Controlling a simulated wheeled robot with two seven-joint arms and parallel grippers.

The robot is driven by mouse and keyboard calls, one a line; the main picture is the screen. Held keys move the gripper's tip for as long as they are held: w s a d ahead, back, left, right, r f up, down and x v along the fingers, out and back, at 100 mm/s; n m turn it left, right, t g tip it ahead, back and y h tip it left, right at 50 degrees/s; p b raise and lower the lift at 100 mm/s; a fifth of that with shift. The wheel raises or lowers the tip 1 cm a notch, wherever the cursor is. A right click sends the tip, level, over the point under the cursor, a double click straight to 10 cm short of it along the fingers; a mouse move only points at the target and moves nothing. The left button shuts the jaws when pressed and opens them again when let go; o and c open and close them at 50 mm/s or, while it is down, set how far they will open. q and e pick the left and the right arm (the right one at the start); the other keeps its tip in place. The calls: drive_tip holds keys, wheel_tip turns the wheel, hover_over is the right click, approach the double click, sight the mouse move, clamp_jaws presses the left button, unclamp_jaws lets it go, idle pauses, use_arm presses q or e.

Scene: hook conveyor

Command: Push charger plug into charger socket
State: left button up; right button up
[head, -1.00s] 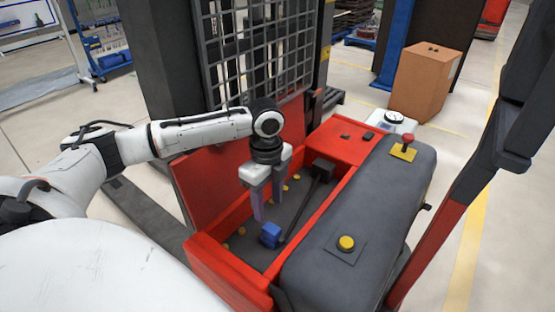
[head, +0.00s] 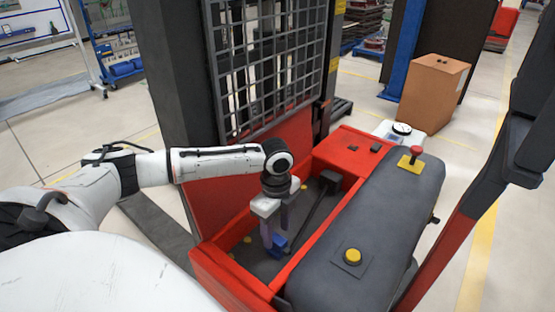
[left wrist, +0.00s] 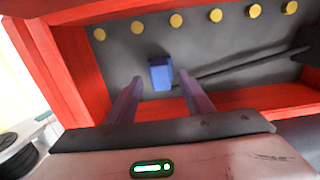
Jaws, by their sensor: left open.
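The blue block (head: 279,244), which looks like the charger plug, lies in the red-walled bay of the truck. A dark bar or cable (head: 310,213) runs from near it to a dark block (head: 330,179) at the bay's far end. My left gripper (head: 273,238) is open, pointing down over the blue block. In the left wrist view the block (left wrist: 161,74) shows between and just beyond the tips of my open left gripper (left wrist: 160,80); contact cannot be told. I cannot make out a socket for certain. My right gripper is not in view.
Red walls (head: 225,278) enclose the bay closely. A dark rounded cover (head: 375,220) with a yellow button (head: 353,256) and a red knob (head: 417,151) lies to its right. A mesh guard (head: 265,70) stands behind. Yellow round studs (left wrist: 176,20) line the bay.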

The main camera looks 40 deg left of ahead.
sight(277, 239)
use_arm(q)
drive_tip(key=shift+d+f, duration=0.15)
drive_tip(key=shift+f, duration=1.8)
drive_tip(key=shift+c, duration=0.4)
drive_tip(key=c, duration=1)
